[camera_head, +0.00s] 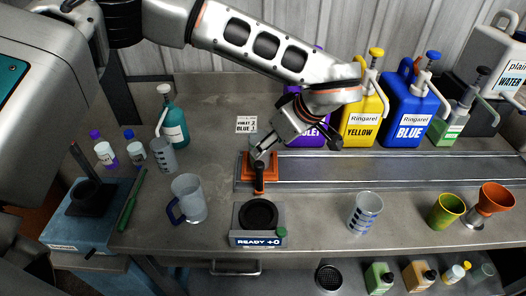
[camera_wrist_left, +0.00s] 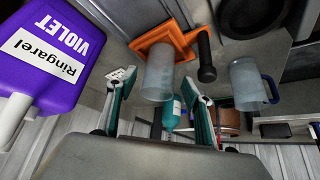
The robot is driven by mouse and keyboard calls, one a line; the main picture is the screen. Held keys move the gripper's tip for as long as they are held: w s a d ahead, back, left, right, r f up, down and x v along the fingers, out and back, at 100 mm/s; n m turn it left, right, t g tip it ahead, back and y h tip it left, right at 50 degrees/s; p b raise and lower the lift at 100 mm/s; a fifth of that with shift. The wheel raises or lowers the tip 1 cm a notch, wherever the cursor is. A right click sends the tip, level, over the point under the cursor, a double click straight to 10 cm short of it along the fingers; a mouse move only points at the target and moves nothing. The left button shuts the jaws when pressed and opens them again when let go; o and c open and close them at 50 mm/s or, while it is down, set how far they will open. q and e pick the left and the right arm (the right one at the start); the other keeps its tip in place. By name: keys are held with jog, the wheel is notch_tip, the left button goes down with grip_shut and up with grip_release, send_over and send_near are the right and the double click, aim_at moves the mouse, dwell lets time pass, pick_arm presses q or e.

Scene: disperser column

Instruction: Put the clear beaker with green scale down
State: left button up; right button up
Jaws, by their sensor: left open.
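A clear beaker (camera_wrist_left: 158,75) stands at the orange stand (camera_wrist_left: 157,38) in the left wrist view. Its scale colour cannot be made out there. My left gripper (camera_wrist_left: 160,82) is open, its two fingers on either side of the near end of the beaker, with no clear contact. In the head view my left gripper (camera_head: 262,150) points down over the orange stand (camera_head: 244,172) and mostly hides this beaker. My right gripper is not in view.
A blue-handled jug (camera_head: 188,200), a blue-marked beaker (camera_head: 365,213) and a beaker (camera_head: 163,156) at back left stand on the bench. The READY scale (camera_head: 258,240) is in front. Violet, yellow (camera_head: 364,115) and blue (camera_head: 410,110) jugs line the back.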

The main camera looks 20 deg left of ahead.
pick_arm(q)
jog(key=shift+v, duration=2.35)
